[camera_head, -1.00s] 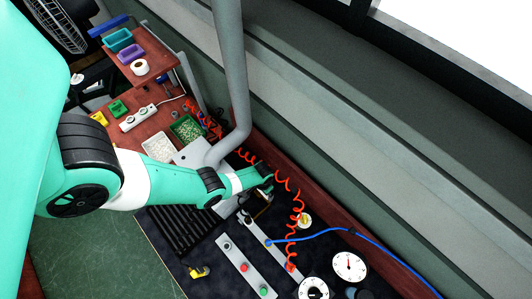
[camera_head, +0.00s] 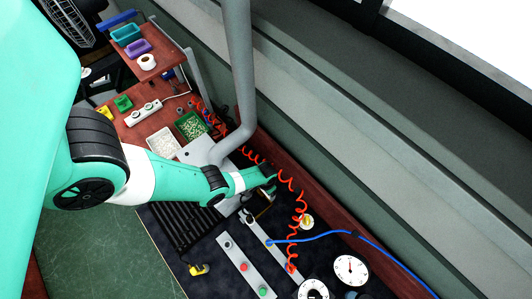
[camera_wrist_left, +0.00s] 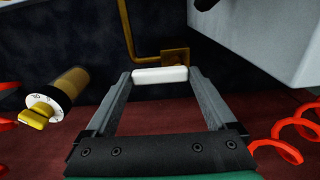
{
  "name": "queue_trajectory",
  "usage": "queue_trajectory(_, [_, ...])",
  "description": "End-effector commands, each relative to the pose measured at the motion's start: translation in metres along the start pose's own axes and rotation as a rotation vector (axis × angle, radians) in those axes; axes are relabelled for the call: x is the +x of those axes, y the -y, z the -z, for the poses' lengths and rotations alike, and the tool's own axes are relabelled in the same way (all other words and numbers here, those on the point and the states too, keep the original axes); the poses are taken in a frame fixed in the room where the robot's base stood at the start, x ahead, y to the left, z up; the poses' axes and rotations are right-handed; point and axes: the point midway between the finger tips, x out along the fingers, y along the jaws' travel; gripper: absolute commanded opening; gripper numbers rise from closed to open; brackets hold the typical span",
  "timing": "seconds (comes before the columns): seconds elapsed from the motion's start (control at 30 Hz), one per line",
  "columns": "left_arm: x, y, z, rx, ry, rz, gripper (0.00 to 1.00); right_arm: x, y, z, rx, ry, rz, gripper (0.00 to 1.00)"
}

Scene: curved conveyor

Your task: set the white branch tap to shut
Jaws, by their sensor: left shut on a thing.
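My left gripper (camera_head: 268,189) is low beside the bench's back edge in the head view. In the left wrist view its two grey fingers (camera_wrist_left: 160,78) are shut on the ends of a white bar-shaped handle, the white tap (camera_wrist_left: 160,75). The bar lies straight across between the fingertips. A brass pipe (camera_wrist_left: 126,30) bends behind it to a square brass plate (camera_wrist_left: 175,57). The tap's body is mostly hidden behind the handle, and in the head view I cannot make the tap out. My right gripper is not in view.
A white-faced knob with a yellow lever (camera_wrist_left: 42,108) is left of the fingers. A coiled orange hose (camera_head: 293,225) and a blue hose (camera_head: 330,232) run close by. A grey panel with buttons (camera_head: 246,266) and white dials (camera_head: 350,269) are nearer the front.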

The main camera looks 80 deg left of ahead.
Motion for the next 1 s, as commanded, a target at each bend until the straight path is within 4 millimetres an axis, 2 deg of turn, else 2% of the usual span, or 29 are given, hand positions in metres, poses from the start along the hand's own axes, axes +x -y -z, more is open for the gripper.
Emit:
queue_trajectory(0.37, [0.0, 0.0, -0.004, 0.18, 0.0, 0.0, 0.34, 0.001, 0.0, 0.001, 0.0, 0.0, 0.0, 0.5])
queue_trajectory(1.0, [0.0, 0.007, -0.017, 0.775, -0.001, 0.0, 0.34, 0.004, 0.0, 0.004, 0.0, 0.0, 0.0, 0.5])
